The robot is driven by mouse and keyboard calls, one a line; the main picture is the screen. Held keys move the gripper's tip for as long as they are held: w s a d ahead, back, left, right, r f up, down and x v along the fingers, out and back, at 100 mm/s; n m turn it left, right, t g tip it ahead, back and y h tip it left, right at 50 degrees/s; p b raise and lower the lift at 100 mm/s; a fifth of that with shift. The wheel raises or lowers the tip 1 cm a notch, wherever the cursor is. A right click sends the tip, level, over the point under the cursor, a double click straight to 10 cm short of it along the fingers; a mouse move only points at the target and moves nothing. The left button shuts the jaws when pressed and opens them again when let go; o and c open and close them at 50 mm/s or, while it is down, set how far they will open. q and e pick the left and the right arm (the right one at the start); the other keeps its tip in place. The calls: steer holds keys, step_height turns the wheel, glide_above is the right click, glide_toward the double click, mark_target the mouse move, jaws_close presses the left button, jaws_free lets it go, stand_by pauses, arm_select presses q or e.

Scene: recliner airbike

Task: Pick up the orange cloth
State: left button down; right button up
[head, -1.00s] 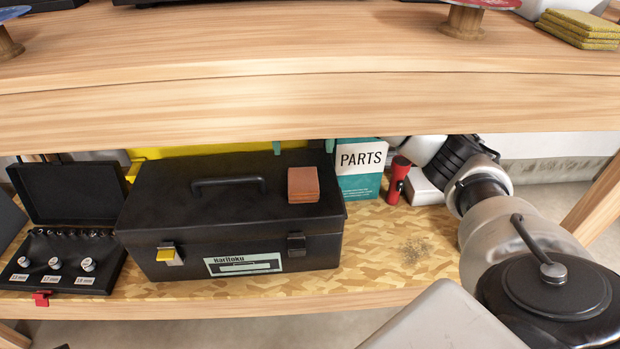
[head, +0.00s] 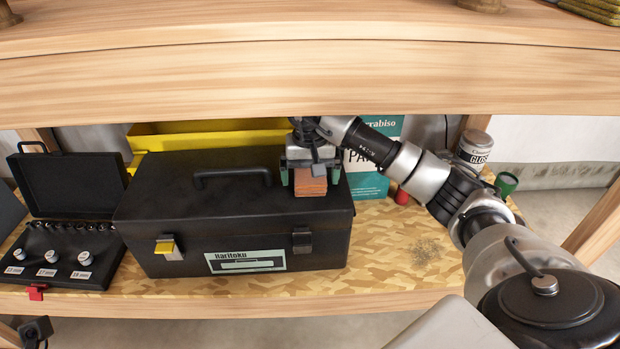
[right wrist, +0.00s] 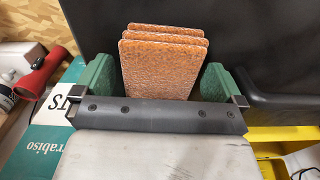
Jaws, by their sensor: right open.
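The orange cloth (head: 310,182) is a small folded stack on the right part of the lid of a black toolbox (head: 235,222). My right gripper (head: 310,176) is above and around it, with one green fingertip on each side. In the right wrist view the orange cloth (right wrist: 162,62) stands between the two green fingers (right wrist: 158,85), with a gap on both sides. The right gripper is open. The cloth's rear part is hidden by the gripper in the head view. My left gripper does not show.
The wooden shelf board (head: 300,85) overhangs close above my right arm. The toolbox handle (head: 232,178) is left of the cloth. An open socket case (head: 65,225) is at left.

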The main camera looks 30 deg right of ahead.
steer(key=c, duration=1)
steer(key=shift+o, duration=0.2)
steer(key=shift+r, duration=0.1)
step_height(320, 180, up, 10)
steer(key=p, duration=0.4)
